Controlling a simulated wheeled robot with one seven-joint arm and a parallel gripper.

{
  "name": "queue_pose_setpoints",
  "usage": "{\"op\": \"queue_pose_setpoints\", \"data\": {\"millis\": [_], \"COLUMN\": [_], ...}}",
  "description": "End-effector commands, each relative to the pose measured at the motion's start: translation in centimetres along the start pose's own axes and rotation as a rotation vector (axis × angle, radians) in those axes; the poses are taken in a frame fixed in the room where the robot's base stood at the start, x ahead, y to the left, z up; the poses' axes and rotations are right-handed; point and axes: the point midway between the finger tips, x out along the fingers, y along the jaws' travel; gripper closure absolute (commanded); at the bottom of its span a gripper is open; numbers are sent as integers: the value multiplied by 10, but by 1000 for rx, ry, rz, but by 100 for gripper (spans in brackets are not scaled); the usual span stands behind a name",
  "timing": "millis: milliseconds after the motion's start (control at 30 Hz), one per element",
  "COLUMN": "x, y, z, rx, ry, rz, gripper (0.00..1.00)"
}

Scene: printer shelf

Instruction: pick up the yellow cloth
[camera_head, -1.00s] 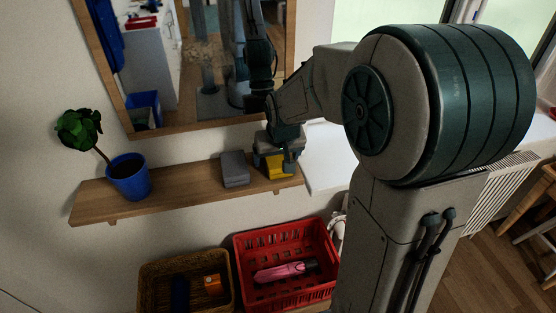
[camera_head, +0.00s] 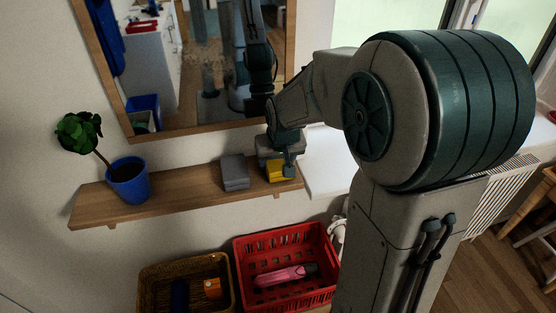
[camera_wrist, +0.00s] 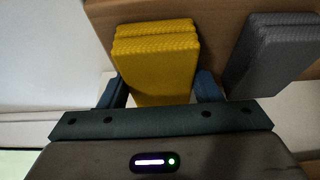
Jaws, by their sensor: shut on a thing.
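The yellow cloth (camera_head: 277,171) is a folded block at the right end of the wooden shelf (camera_head: 200,197). In the wrist view the yellow cloth (camera_wrist: 155,62) sits between the two blue fingers of my gripper (camera_wrist: 160,88). My gripper (camera_head: 287,166) is shut on it from above and hides part of it in the head view. I cannot tell whether the cloth still touches the shelf.
A folded grey cloth (camera_head: 234,172) lies just left of the yellow one, also in the wrist view (camera_wrist: 275,50). A blue pot with a plant (camera_head: 129,180) stands further left. A mirror (camera_head: 190,120) hangs behind. Below are a wicker basket (camera_head: 160,271) and a red crate (camera_head: 255,243).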

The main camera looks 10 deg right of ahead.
Motion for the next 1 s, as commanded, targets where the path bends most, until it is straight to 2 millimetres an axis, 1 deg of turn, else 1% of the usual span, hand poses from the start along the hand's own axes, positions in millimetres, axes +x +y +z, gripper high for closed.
{"op": "queue_pose_setpoints", "data": {"millis": [167, 267, 300, 500, 700, 800, 1000], "x": [-22, -43, -48, -82, -109, -118, -125], "y": [0, 0, 12, 51, 82, 92, 100], "z": [-10, -18, -14, -2, 7, 10, 12], "rx": [0, 0, 4, 6, 2, 2, 1], "ry": [6, 7, 5, 5, 3, 2, 1], "rz": [1, 0, 3, 3, 1, 0, -1], "gripper": [65, 65, 65, 65, 65, 65, 65]}}
